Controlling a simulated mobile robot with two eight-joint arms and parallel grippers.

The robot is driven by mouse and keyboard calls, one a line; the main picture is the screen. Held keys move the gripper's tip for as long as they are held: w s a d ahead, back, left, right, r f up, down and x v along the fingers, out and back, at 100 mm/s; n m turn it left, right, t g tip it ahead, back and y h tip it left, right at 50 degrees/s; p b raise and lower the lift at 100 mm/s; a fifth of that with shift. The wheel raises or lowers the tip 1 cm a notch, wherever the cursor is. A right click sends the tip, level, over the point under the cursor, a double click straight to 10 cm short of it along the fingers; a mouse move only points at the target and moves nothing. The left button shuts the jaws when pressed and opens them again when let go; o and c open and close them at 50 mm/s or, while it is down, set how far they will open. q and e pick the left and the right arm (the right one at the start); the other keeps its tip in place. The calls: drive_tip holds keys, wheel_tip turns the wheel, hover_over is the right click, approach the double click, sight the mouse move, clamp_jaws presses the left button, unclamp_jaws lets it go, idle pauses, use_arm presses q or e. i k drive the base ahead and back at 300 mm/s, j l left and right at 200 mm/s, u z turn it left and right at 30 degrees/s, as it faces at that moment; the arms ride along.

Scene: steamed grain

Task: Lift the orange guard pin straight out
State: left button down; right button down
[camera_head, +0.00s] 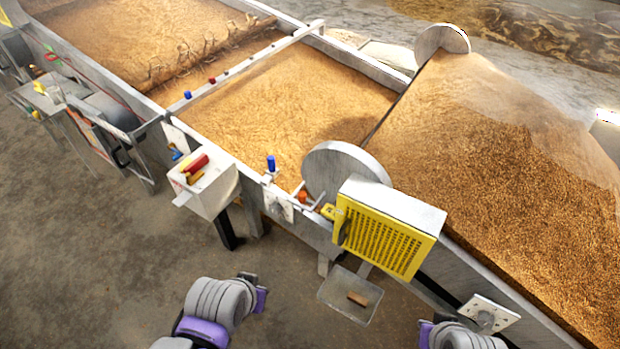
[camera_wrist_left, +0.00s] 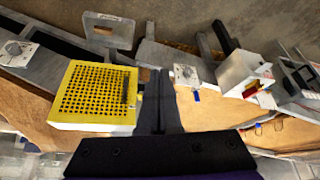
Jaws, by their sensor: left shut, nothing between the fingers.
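The orange guard pin (camera_head: 302,196) is a small orange knob on the trough's near rim, left of the yellow perforated guard (camera_head: 388,238). The guard also shows at the left of the left wrist view (camera_wrist_left: 92,95). I cannot make out the pin in that view. My left gripper (camera_wrist_left: 160,82) shows there with its two dark fingers together and empty. It appears apart from the guard. In the head view only my left arm's grey and purple parts show, below the trough. My right arm shows at the bottom edge, its fingers out of view.
A blue-topped peg (camera_head: 271,163) stands left of the pin. A white box (camera_head: 204,186) with red and yellow sticks hangs farther left. A tray (camera_head: 350,295) holding a small brown block lies below the guard. A grey disc (camera_head: 340,168) rises behind the pin. Bare floor lies in front.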

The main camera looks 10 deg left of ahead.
sight(301, 195)
drive_tip(key=j+z, duration=0.1)
drive_tip(key=z, duration=0.35)
drive_tip(key=j+z, duration=0.1)
drive_tip(key=z, duration=0.35)
drive_tip(key=i+j+z, duration=0.1)
drive_tip(key=z, duration=0.35)
drive_tip(key=j+z, duration=0.4)
drive_tip(key=k+j+z, duration=0.2)
drive_tip(key=j+z, duration=0.2)
drive_tip(key=j, duration=0.15)
drive_tip(key=k+j, duration=0.1)
drive_tip(key=j, duration=0.2)
drive_tip(key=k+j+z, duration=0.1)
drive_tip(key=j, duration=0.25)
drive_tip(key=k+j, duration=0.15)
drive_tip(key=j, duration=0.15)
drive_tip(key=k+j, duration=0.1)
drive_tip(key=j, duration=0.2)
drive_tip(key=z, duration=0.05)
